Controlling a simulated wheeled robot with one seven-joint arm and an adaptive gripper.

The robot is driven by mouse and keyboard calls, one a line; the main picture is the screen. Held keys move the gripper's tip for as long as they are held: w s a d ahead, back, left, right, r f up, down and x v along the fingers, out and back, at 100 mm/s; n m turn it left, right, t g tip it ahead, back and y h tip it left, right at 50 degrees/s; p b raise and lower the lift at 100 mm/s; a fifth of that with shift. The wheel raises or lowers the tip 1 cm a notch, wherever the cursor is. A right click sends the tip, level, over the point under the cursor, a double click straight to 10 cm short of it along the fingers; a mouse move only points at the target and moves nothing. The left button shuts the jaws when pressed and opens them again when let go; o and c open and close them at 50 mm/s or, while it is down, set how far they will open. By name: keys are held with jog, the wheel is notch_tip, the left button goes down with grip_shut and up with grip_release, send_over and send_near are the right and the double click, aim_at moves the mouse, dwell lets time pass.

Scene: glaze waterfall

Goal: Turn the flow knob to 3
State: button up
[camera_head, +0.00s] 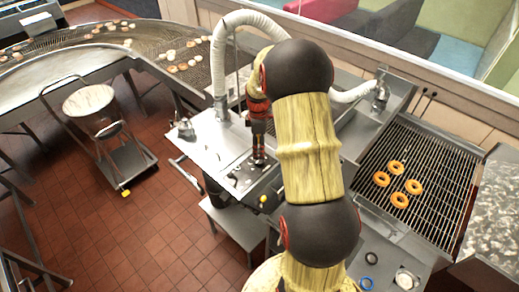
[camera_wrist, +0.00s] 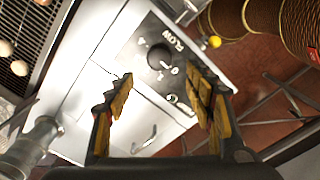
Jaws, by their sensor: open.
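I cannot read clearly which mark the knob points at. My gripper (camera_wrist: 159,76) is open, its two toothed yellow-and-black fingers on either side of the view. The knob shows beyond the fingertips, roughly centred between them. I cannot tell whether they touch. In the head view my gripper (camera_head: 259,158) points down over the panel, and the knob is not clearly visible there.
A yellow ball-ended handle (camera_wrist: 214,42) is beside the panel in the wrist view. In the head view, a conveyor grill (camera_head: 455,165) with several orange rings is at right. A cart with a bucket (camera_head: 90,101) is at left. Tiled floor is open at lower left.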

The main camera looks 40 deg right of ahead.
aim_at(260, 162)
jog(key=shift+s+d+f, duration=0.1)
jog(key=shift+d+f, duration=0.2)
jog(key=shift+f, duration=0.15)
jog(key=shift+f+p, duration=1)
jog(key=shift+f, duration=2.6)
jog(key=shift+c, duration=1)
jog(key=c, duration=1)
jog(key=shift+o, duration=0.2)
